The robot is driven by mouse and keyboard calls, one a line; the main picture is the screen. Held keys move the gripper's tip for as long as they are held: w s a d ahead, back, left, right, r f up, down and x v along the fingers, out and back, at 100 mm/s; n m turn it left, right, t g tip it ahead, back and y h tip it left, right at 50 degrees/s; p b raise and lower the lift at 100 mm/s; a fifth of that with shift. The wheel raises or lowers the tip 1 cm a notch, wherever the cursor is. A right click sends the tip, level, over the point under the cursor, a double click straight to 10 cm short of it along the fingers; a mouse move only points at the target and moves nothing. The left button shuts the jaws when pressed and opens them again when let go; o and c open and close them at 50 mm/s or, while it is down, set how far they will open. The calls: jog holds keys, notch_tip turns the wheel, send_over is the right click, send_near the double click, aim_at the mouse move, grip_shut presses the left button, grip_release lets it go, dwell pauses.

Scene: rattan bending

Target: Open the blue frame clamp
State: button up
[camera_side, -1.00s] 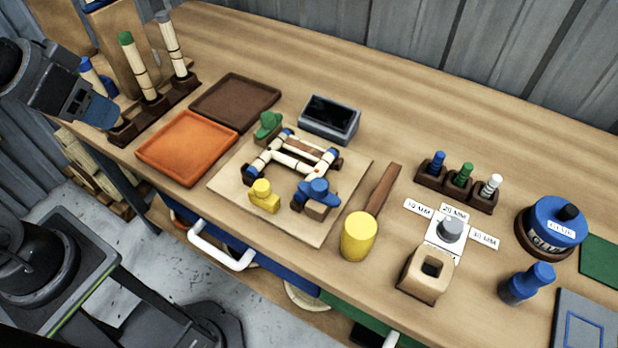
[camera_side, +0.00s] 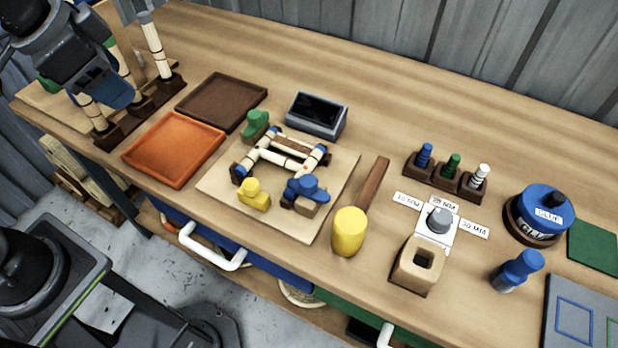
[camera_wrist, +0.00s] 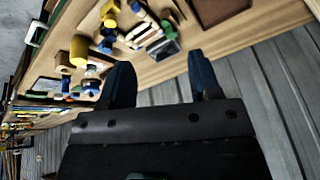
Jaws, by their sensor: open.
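The blue frame clamp (camera_side: 307,188) sits at the front right corner of a small rattan frame (camera_side: 278,150) on a pale board (camera_side: 222,192). The side view is too coarse to tell whether its jaw is closed. A yellow clamp (camera_side: 252,195) is at the front left corner and a green clamp (camera_side: 256,123) at the back left. My gripper (camera_side: 120,98) is at the upper left by the rattan holder, far from the blue clamp. In the wrist view, my gripper (camera_wrist: 162,78) has two dark fingers apart with nothing between them.
An orange tray (camera_side: 172,150) and a brown tray (camera_side: 222,100) lie between my gripper and the board. A dark-screened box (camera_side: 316,115) stands behind the frame. A yellow-headed mallet (camera_side: 348,232) lies right of the board. Rattan poles (camera_side: 155,50) stand near my gripper.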

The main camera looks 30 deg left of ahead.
jog(key=w+d+m+g, duration=0.2)
jog(key=w+d+m, duration=0.3)
jog(key=d, duration=0.1)
jog(key=m+g, duration=0.2)
jog(key=m, duration=1)
send_near(310, 181)
jog(key=shift+y, duration=0.3)
jog(key=f, duration=0.9)
jog(key=shift+w+d+f, duration=0.1)
jog(key=shift+d+f, duration=0.1)
jog(key=shift+f, duration=0.2)
jog(key=shift+c, duration=0.4)
jog(key=c, duration=0.8)
jog(key=shift+c, duration=0.2)
